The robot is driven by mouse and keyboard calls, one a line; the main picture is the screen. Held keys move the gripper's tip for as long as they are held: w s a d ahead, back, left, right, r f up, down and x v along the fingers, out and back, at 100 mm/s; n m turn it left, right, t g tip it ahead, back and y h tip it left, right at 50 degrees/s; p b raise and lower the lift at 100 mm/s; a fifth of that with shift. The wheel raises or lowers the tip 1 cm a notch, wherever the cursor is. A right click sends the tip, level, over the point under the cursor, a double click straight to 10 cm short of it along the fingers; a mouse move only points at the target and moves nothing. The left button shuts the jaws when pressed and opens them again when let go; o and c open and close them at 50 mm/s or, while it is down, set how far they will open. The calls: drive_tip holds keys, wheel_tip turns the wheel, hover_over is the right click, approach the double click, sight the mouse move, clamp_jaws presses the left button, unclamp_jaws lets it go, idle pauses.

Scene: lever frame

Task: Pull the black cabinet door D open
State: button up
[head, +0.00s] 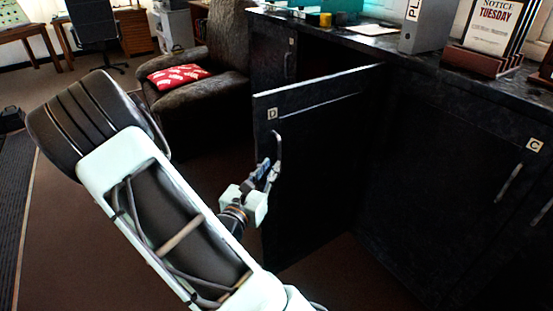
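The black cabinet door D (320,165) stands swung out from the cabinet front at a wide angle, with a pale label "D" near its upper left corner. Its upright handle (278,146) is on the left part of the door, near its free edge. My gripper (269,172) is at the lower part of this handle, very close to it or touching. The fingers are small and overlap the handle, so I cannot tell whether they are closed on it. My arm covers the floor to the left of the door.
The black cabinet (435,190) carries another door labelled "C" at right, which looks shut. A file box (427,25) and a notice stand (490,35) are on top. A dark armchair (205,100) with a red cushion (179,76) stands behind my arm, left of door D.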

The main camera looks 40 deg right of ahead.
drive_tip(key=v, duration=0.5)
drive_tip(key=shift+a, duration=0.15)
idle(0.3)
